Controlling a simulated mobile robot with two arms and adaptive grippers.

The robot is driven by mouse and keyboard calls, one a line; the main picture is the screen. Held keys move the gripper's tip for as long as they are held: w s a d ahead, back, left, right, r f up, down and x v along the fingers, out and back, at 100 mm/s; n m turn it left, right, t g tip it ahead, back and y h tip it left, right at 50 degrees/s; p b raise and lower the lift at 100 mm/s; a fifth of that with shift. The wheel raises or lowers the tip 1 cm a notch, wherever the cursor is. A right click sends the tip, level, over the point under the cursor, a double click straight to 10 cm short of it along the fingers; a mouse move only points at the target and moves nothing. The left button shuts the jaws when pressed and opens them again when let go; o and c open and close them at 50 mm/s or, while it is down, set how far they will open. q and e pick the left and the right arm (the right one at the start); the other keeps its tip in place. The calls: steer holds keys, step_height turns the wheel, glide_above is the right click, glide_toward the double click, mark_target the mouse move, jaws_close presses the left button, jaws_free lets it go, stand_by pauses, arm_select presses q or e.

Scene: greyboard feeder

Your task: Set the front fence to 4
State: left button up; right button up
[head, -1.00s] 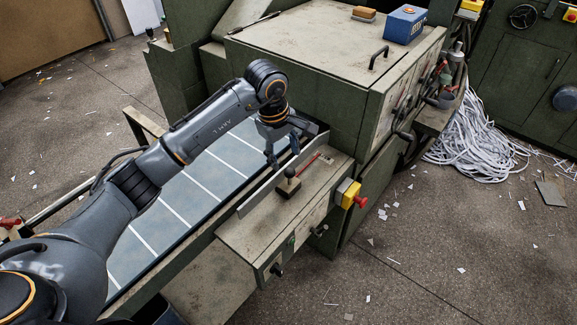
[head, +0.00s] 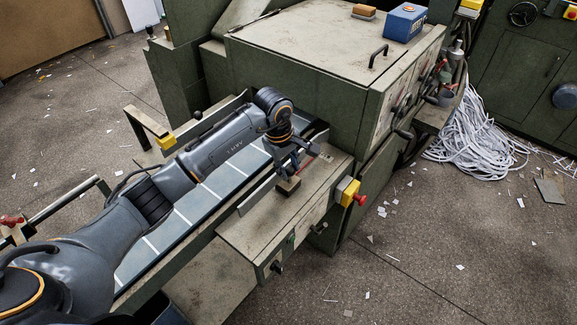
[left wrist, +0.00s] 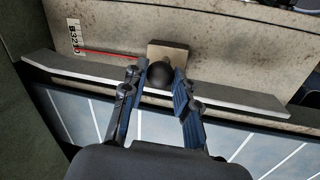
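The front fence (left wrist: 240,100) is a long pale metal strip along the table's near side; it also shows in the head view (head: 256,196). Its block (left wrist: 178,52) carries a round black knob (left wrist: 160,76). A red pointer line (left wrist: 108,53) runs from the block to a small numbered scale (left wrist: 75,37); I cannot read the pointed number surely. My left gripper (left wrist: 160,70) has one finger on each side of the knob, very close to it, and looks open. In the head view the gripper (head: 291,168) hides the knob, and the block (head: 288,187) shows below it. My right gripper is out of view.
The blue feed table (head: 185,215) with white lines lies under my left arm. The green machine body (head: 335,100) stands just behind the gripper. A yellow box with a red button (head: 350,191) sits right of the fence. Paper strips (head: 475,140) lie on the floor.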

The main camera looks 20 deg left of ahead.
arm_select(q)
steer(key=shift+s+d+f+b, duration=0.1)
steer(key=shift+s+d+b, duration=0.1)
steer(key=shift+d, duration=0.35)
steer(key=shift+s+d+b, duration=0.15)
steer(key=shift+d, duration=0.35)
jaws_close()
steer(key=shift+s+d, duration=0.2)
steer(key=shift+d, duration=0.25)
steer(key=o, duration=1.1)
jaws_free()
steer(key=r, duration=0.4)
steer(key=s+a+r, duration=0.1)
steer(key=r, duration=0.3)
steer(key=s+r, duration=0.1)
steer(key=r, duration=0.3)
steer(key=shift+a, duration=0.15)
steer(key=shift+f, duration=0.1)
